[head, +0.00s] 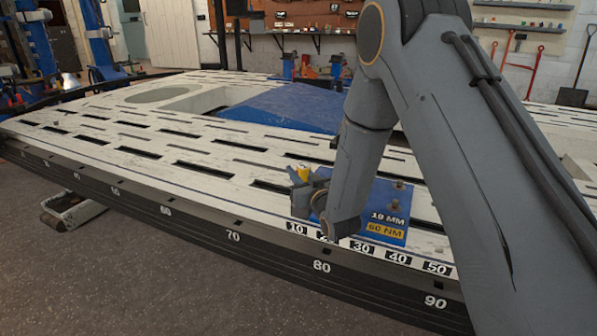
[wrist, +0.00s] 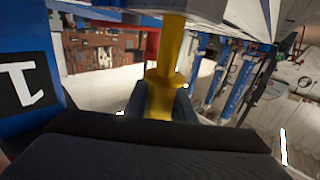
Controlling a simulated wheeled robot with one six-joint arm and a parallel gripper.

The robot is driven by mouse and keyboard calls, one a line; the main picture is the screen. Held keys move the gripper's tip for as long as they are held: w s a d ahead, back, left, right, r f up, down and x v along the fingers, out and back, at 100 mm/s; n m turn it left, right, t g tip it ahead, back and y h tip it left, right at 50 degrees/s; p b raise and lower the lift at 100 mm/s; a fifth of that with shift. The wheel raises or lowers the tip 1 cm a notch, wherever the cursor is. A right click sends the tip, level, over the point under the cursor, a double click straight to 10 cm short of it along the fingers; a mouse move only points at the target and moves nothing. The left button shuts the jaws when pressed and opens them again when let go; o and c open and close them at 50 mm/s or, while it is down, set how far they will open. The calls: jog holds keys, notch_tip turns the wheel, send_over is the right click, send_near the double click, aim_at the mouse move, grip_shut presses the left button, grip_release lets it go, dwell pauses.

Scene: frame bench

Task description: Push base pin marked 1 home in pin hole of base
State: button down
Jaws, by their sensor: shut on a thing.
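A yellow pin (wrist: 168,72) with a wider collar stands between my gripper's fingers (wrist: 164,102) in the wrist view. My gripper is shut on it. The far end of the pin meets a pale grey-blue part (wrist: 192,18) at the top of that view; I cannot tell how deep it sits or whether it is in a hole. A blue face with a black plate marked 1 (wrist: 25,85) is at the left. In the head view, my gripper (head: 303,180) is at the bench's front edge, with a bit of yellow pin (head: 303,172) showing. No separate pin hole is visible.
A blue block (head: 385,222) labelled 19 MM and 60 NM stands just right of my gripper. The slotted white bench top (head: 130,150) is largely clear to the left. A large blue panel (head: 285,108) lies farther back. My arm hides the bench's right part.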

jog(key=shift+f+b, duration=0.4)
jog(key=shift+f, duration=0.45)
jog(key=c, duration=1.4)
grip_release()
jog(key=shift+c, duration=0.2)
jog(key=shift+f, duration=0.1)
jog(key=shift+s+d, duration=0.1)
jog(key=p+v, duration=0.2)
jog(key=v, duration=0.5)
jog(key=shift+s+p, duration=0.25)
jog(key=shift+p, duration=0.1)
